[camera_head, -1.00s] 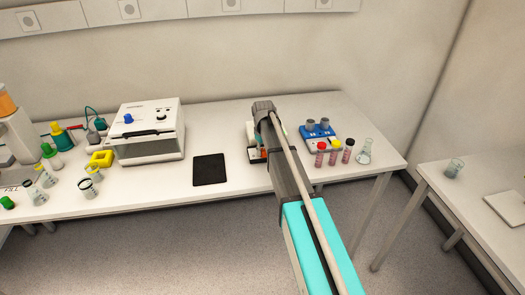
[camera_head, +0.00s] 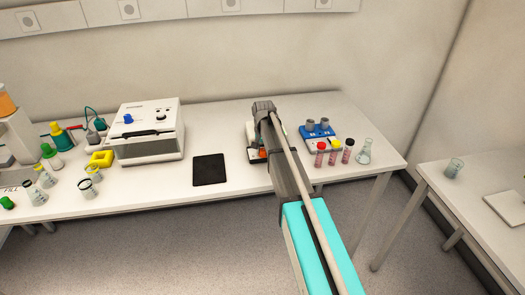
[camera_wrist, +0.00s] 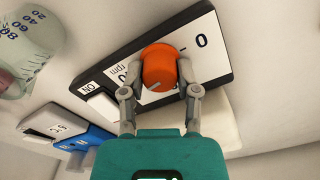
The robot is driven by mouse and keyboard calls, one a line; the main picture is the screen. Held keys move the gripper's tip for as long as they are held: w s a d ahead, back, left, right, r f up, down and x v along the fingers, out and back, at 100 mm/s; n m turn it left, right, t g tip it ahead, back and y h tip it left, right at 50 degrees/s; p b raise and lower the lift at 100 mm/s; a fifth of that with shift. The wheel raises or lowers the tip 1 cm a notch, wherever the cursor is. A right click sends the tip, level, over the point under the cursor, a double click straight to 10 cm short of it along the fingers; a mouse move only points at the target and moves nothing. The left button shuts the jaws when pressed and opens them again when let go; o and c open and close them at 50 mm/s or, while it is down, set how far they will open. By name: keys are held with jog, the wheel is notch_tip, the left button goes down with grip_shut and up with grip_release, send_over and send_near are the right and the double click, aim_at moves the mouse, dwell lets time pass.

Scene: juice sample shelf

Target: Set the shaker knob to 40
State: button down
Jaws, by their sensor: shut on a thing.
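The shaker's orange knob (camera_wrist: 158,66) sits on its black and white front panel (camera_wrist: 205,40) in the wrist view. The panel shows "0", "rpm" and an "ON" label; part of the scale is hidden by the knob and fingers. A pale pointer mark shows on the knob, toward its lower edge. My gripper (camera_wrist: 160,82) is shut on the knob, one finger on each side. In the head view the shaker (camera_head: 251,138) stands on the bench, mostly hidden behind my arm.
Right of the shaker stands a blue device (camera_head: 318,131) with sample tubes (camera_head: 333,157) and a flask (camera_head: 365,151) near it. Left lie a black mat (camera_head: 209,169) and a white box-shaped instrument (camera_head: 150,130). A graduated beaker (camera_wrist: 28,38) shows in the wrist view.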

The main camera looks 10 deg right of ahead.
jog(key=shift+m, duration=1.1)
jog(key=shift+c, duration=1.7)
grip_release()
